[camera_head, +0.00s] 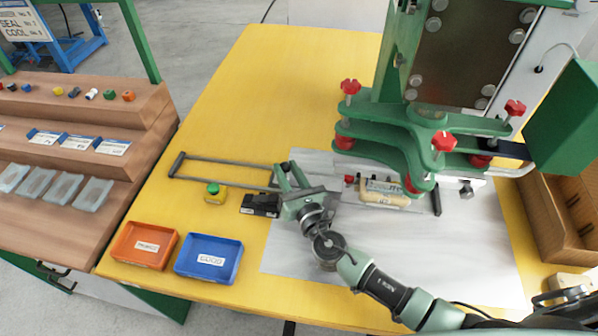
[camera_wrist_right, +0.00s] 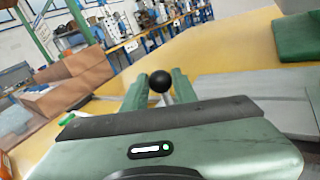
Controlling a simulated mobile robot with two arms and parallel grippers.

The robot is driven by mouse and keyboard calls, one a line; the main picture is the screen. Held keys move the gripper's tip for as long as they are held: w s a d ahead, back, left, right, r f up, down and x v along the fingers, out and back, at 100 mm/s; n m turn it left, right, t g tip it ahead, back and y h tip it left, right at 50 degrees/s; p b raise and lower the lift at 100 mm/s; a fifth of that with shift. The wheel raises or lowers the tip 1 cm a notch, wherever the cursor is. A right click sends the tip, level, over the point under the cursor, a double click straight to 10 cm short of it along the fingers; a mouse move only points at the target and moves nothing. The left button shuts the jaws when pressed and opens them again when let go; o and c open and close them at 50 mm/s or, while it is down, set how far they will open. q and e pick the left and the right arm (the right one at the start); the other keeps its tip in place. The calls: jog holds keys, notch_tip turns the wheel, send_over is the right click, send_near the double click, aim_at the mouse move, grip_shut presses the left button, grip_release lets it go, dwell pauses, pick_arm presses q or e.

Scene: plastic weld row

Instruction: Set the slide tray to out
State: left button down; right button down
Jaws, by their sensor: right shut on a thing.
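My right gripper (camera_head: 283,178) is over the table, left of the green press. In the right wrist view, its two green fingers are shut on a black ball knob (camera_wrist_right: 160,81), with a light stem below it. In the head view my gripper hides the knob. Two grey slide rails (camera_head: 222,160) run left from beside my gripper to a dark end bar (camera_head: 177,164). A cream part with a label (camera_head: 384,191) lies under the press, right of my gripper; the tray's own surface is hard to make out. My left gripper is not in view.
The green press (camera_head: 425,130) with red knobs stands at the right. A yellow block with a green button (camera_head: 214,193) and a black block (camera_head: 260,204) sit by the rails. An orange tray (camera_head: 122,262) and a blue tray (camera_head: 181,268) lie at the front left. The yellow table is clear behind.

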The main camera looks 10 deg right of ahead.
jog(key=shift+w+a, duration=0.3)
jog(key=shift+a, duration=0.4)
jog(key=shift+d, duration=0.1)
jog(key=c, duration=1.1)
grip_release()
jog(key=shift+s, duration=0.1)
jog(key=shift+s+d+b, duration=0.15)
jog(key=shift+s+d, duration=0.1)
jog(key=shift+s, duration=1)
jog(key=shift+s+d+b, duration=0.1)
jog(key=shift+s+d, duration=0.15)
jog(key=shift+s, duration=1.05)
jog(key=shift+s+d+b, duration=0.15)
jog(key=shift+s+d, duration=0.1)
jog(key=shift+s, duration=1)
